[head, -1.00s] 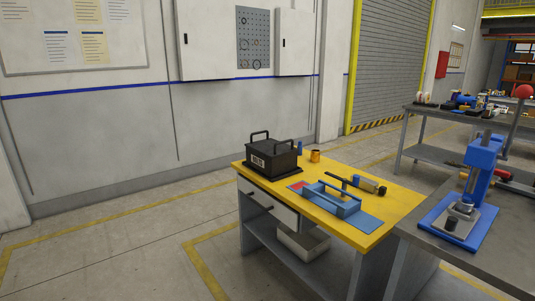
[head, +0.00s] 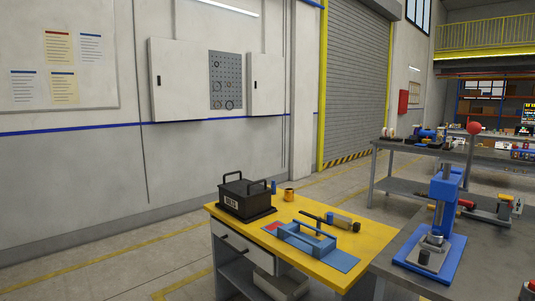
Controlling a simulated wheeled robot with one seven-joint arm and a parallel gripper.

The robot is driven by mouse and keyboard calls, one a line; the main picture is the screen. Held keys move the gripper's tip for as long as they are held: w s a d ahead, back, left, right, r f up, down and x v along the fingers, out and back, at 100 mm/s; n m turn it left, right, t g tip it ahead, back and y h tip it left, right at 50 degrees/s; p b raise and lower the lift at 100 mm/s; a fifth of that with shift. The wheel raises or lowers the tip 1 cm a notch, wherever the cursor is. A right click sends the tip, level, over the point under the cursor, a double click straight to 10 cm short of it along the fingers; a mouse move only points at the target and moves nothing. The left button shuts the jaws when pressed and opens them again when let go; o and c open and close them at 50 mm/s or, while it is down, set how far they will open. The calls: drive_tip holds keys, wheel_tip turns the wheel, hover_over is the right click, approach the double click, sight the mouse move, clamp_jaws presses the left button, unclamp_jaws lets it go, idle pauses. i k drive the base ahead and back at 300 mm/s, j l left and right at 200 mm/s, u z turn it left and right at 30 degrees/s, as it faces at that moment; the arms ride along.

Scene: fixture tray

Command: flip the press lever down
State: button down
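The press (head: 444,215) is a blue arbor press with a blue base plate on the grey bench at the right of the head view. Its lever (head: 471,157) is a thin grey rod with a red ball knob (head: 474,128) on top. The lever stands up, nearly vertical, with the knob above the press head. My gripper is not in view.
A yellow-topped table (head: 342,279) stands left of the press bench, bearing a black box (head: 246,199), an orange cup (head: 289,195) and a blue tray (head: 309,241). Another grey bench (head: 388,151) stands behind. Open floor lies to the left.

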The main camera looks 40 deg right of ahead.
sight(474, 129)
drive_tip(key=z, duration=1.65)
